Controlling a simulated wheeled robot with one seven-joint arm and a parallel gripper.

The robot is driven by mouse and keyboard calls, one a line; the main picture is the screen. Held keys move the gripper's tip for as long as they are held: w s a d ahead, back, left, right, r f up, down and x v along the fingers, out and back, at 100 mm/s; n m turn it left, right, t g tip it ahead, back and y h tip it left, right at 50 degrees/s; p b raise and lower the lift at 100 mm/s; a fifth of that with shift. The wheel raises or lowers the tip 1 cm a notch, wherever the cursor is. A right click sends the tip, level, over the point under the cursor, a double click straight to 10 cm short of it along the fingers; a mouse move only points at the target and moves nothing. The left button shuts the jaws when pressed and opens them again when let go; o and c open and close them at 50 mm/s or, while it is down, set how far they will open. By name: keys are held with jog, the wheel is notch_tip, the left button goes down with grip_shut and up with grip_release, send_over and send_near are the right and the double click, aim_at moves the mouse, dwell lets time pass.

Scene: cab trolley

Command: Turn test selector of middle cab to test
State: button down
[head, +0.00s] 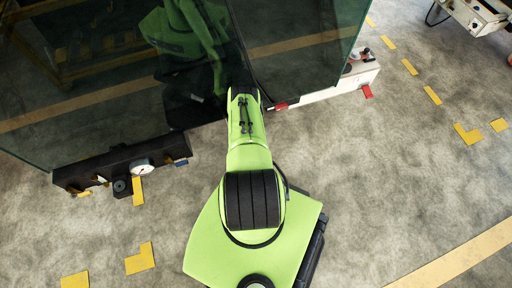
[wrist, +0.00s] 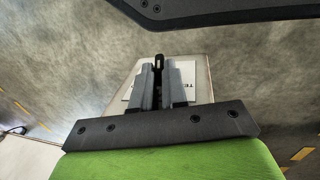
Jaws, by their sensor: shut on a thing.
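In the wrist view, the two grey fingers of my gripper (wrist: 160,88) are close together around a narrow dark selector knob (wrist: 159,61), whose tip shows just past them. The knob stands in front of a pale panel (wrist: 201,67). A white label (wrist: 188,78) with dark letters, starting "TE", lies partly behind the right finger. The fingers hide most of the knob, so its exact setting cannot be read. In the head view, my arm reaches to the dark glass cab (head: 100,90), and the fingertips and selector are hidden there.
A dark bar with a round gauge (head: 143,166) runs along the cab's lower left. A white ledge (head: 335,88) with red parts juts out at its right. A pale box (head: 472,14) stands at the top right. Floor with yellow marks is open at right.

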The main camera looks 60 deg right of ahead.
jog(key=shift+a+h, duration=0.1)
jog(key=shift+h, duration=0.2)
jog(key=c, duration=1.2)
grip_release()
jog(key=shift+o, duration=0.2)
